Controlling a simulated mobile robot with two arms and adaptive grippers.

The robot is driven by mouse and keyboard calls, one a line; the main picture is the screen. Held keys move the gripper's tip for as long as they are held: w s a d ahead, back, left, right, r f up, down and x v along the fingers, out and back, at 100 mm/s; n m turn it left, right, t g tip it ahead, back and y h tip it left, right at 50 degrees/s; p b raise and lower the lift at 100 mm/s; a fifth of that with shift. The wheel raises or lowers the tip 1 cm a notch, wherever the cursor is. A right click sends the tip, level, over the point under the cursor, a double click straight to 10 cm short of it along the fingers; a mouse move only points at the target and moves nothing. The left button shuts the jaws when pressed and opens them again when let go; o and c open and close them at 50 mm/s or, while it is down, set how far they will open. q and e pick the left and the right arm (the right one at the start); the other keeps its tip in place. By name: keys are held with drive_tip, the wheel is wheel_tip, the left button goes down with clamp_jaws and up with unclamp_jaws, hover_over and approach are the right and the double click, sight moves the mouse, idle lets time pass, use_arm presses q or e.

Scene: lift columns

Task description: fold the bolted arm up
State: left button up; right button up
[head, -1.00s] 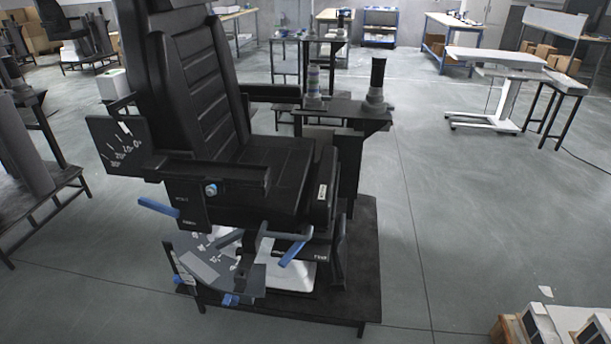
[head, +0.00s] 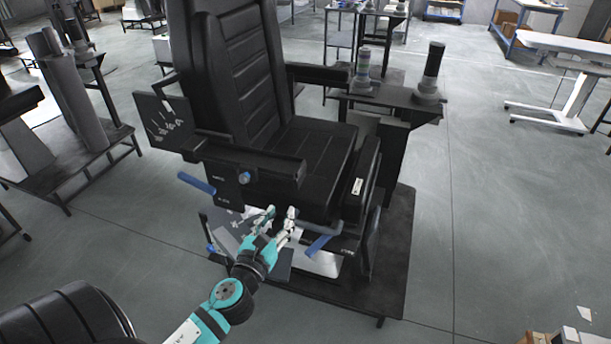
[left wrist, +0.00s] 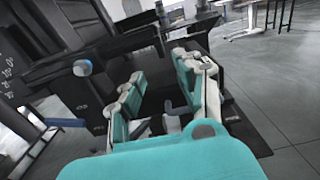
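A black padded seat (head: 315,150) stands on a dark base plate. Its near armrest (head: 240,157) lies level along the seat's side, with a round blue-and-grey bolt head (head: 245,178) on the panel below. The armrest (left wrist: 110,45) and bolt head (left wrist: 82,67) also show in the left wrist view. My left gripper (head: 280,214) is teal and pale grey, below the armrest and in front of the seat's lower side. Its fingers (left wrist: 158,85) are spread, with nothing seen held between them. It appears apart from the armrest and bolt. My right gripper is not in view.
A blue lever (head: 196,183) sticks out left of the bolt panel, and another blue handle (head: 319,245) hangs below the seat front. A side console (head: 385,100) carries two upright sticks. A dark rack (head: 75,160) stands at left.

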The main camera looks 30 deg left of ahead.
sight(300, 179)
use_arm(q)
drive_tip(key=p+x, duration=0.1)
drive_tip(key=x, duration=1.3)
drive_tip(key=shift+w+p, duration=0.25)
drive_tip(key=shift+p, duration=0.1)
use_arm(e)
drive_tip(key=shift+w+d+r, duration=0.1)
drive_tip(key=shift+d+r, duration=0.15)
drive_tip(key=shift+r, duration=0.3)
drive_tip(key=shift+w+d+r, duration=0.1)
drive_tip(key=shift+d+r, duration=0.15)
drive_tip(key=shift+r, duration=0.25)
use_arm(q)
drive_tip(key=c, duration=0.6)
clamp_jaws()
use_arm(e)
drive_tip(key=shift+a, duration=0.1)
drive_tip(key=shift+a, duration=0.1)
